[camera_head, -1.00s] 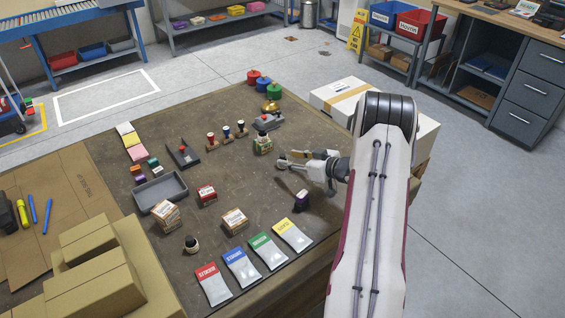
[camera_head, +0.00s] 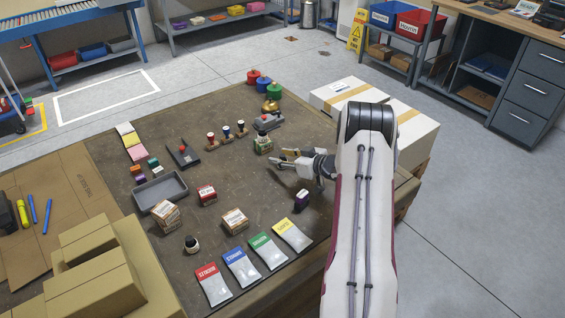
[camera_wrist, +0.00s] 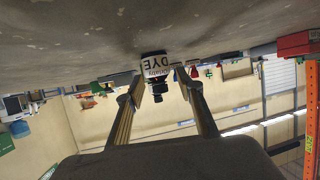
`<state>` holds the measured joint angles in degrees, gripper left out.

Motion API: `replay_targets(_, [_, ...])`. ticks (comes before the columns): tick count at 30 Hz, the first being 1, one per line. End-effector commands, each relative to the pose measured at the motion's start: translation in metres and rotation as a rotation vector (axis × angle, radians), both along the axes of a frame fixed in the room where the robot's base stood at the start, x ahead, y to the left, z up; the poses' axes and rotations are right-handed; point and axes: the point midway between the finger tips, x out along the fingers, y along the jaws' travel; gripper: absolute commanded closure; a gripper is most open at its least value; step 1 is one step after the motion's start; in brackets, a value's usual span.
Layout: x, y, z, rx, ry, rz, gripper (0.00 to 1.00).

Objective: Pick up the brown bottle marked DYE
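The DYE bottle (camera_wrist: 155,67) shows upside down in the wrist view, with a white label reading DYE and a dark cap. It appears between and beyond my two fingertips (camera_wrist: 159,84), and I see no finger closed on it. In the head view, the small labelled bottle (camera_head: 263,145) just past my fingertips seems to be the same one; its label is too small to read there. My gripper (camera_head: 279,157) is open and empty, low over the table and pointing left. A gap shows between fingers and bottle.
Several stamps (camera_head: 226,132) stand beyond the bottle. A dark purple item (camera_head: 301,199) sits near the arm.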

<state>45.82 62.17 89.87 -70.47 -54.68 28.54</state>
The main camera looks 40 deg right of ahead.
Motion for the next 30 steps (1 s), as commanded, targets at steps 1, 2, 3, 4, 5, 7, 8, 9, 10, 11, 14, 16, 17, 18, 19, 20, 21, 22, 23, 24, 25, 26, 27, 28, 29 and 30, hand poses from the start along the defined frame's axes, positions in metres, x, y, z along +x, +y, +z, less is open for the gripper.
replay_targets(1, [0.0002,0.0000,-0.0002,0.000,0.000,0.000,0.63])
replay_targets(2, [0.0002,-0.0001,-0.0002,0.000,0.000,0.000,0.63])
replay_targets(3, [0.0001,-0.0001,-0.0001,0.000,0.000,0.000,0.63])
replay_targets(4, [0.0001,-0.0001,-0.0001,0.000,0.000,0.000,0.63])
replay_targets(5, [0.0001,-0.0001,-0.0001,0.001,0.000,0.000,0.63])
replay_targets(7, [-0.0001,0.0000,-0.0002,0.001,0.000,0.000,0.63])
replay_targets(8, [-0.0001,-0.0001,-0.0002,0.000,0.000,0.000,0.63])
replay_targets(9, [0.0000,0.0000,-0.0001,0.000,0.000,0.000,0.63])
replay_targets(10, [-0.0001,-0.0001,-0.0002,0.000,0.000,0.000,0.63])
replay_targets(11, [0.0000,-0.0001,-0.0001,0.000,0.000,0.000,0.63])
replay_targets(14, [-0.0001,-0.0001,-0.0001,0.000,0.000,0.000,0.68])
replay_targets(16, [-0.0001,-0.0001,-0.0001,0.000,0.000,0.000,0.86])
replay_targets(17, [-0.0001,-0.0001,-0.0001,0.000,0.000,0.000,0.94])
replay_targets(18, [-0.0002,0.0000,-0.0003,0.000,0.001,0.000,1.00])
replay_targets(19, [-0.0003,-0.0001,-0.0005,0.001,0.001,0.000,1.00])
replay_targets(20, [-0.0004,0.0000,-0.0008,0.001,0.002,0.000,1.00])
replay_targets(21, [-0.0006,0.0001,-0.0012,0.001,0.002,0.000,1.00])
replay_targets(22, [-0.0007,0.0002,-0.0014,0.000,0.003,0.000,1.00])
replay_targets(23, [-0.0008,0.0003,-0.0018,0.001,0.003,-0.001,1.00])
replay_targets(24, [-0.0009,0.0002,-0.0019,0.001,0.004,-0.001,1.00])
replay_targets(25, [-0.0010,0.0003,-0.0022,0.001,0.004,-0.001,1.00])
replay_targets(26, [-0.0011,0.0004,-0.0025,0.001,0.005,-0.001,1.00])
replay_targets(27, [-0.0013,0.0005,-0.0029,0.002,0.005,-0.001,1.00])
replay_targets(28, [-0.0014,0.0005,-0.0031,0.002,0.006,0.000,1.00])
replay_targets(29, [-0.0016,0.0006,-0.0034,0.002,0.006,0.000,1.00])
replay_targets(30, [-0.0017,0.0007,-0.0036,0.002,0.007,0.000,1.00])
